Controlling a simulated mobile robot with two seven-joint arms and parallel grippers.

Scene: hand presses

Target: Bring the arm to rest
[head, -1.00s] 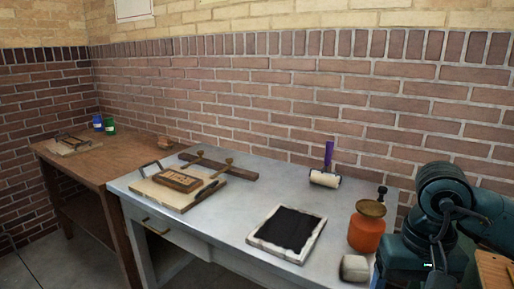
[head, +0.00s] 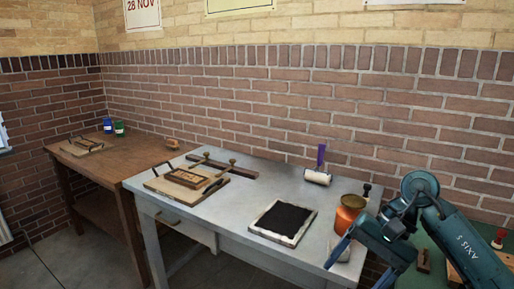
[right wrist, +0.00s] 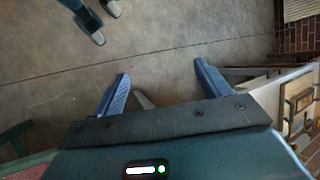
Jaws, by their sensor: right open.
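My right arm comes in from the right in the head view, bent at the elbow. Its gripper (head: 340,256) is over the front right part of the grey table (head: 240,212), in front of the orange jar (head: 349,219) and partly covering a pale block (head: 342,247).
On the grey table are a black ink slab (head: 283,222), a roller with a purple handle (head: 318,174) and a board with a wooden frame (head: 187,178). A brown table (head: 110,168) stands at left. A green surface (head: 432,245) lies right.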

